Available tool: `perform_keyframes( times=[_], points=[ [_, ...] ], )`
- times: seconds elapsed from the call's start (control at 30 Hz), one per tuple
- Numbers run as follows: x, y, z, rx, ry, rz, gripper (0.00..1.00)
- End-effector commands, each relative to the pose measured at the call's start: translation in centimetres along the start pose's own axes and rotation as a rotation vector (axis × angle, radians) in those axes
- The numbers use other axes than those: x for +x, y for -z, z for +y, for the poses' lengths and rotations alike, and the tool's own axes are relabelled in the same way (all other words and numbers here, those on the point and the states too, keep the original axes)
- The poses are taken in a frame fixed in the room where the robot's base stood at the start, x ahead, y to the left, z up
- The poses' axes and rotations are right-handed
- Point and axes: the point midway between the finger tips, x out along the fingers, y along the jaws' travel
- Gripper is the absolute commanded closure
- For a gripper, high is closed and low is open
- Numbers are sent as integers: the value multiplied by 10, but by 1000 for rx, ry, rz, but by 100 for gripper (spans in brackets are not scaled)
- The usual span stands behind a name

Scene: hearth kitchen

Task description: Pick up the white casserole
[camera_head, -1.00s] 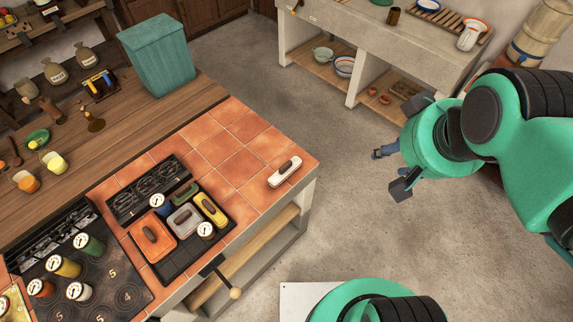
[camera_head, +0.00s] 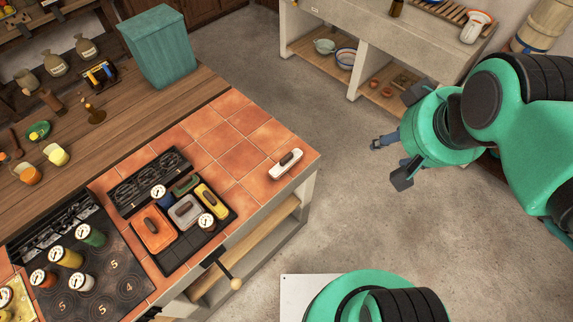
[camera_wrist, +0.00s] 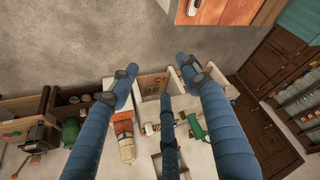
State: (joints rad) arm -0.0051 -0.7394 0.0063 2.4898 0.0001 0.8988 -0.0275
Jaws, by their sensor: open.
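The white casserole (camera_head: 279,171), a small oblong dish with a dark handle on top, sits alone on the tiled counter (camera_head: 240,158) near its right edge in the head view. In the wrist view, a white piece of it (camera_wrist: 193,7) shows at the top edge on the orange tiles. My gripper (camera_head: 388,162) is open and empty, over the floor to the right of the counter and well apart from the casserole. Its blue fingers (camera_wrist: 156,72) are spread in the wrist view with nothing between them.
A black tray (camera_head: 181,254) left of the casserole holds several coloured casseroles and gauge-topped jars. A teal bin (camera_head: 158,50) stands at the back of the counter. A stone sink bench (camera_head: 330,30) is behind. Open floor (camera_head: 300,110) lies between the counter and my gripper.

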Motion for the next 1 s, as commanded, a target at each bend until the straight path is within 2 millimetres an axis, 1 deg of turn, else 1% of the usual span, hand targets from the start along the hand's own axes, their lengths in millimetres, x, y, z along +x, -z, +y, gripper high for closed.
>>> perform_keyframes(
  times=[0.17,0.27,0.47,0.7,0.87,1.0],
  points=[
    [13,15,-6,-127,12,-31,53],
    [25,29,-13,-248,26,-56,53],
    [60,61,-32,-554,68,-111,53],
    [114,94,-63,-938,141,-169,53],
    [157,109,-87,-1193,200,-199,53],
    [196,118,-109,-1415,261,-220,53]
  ],
)
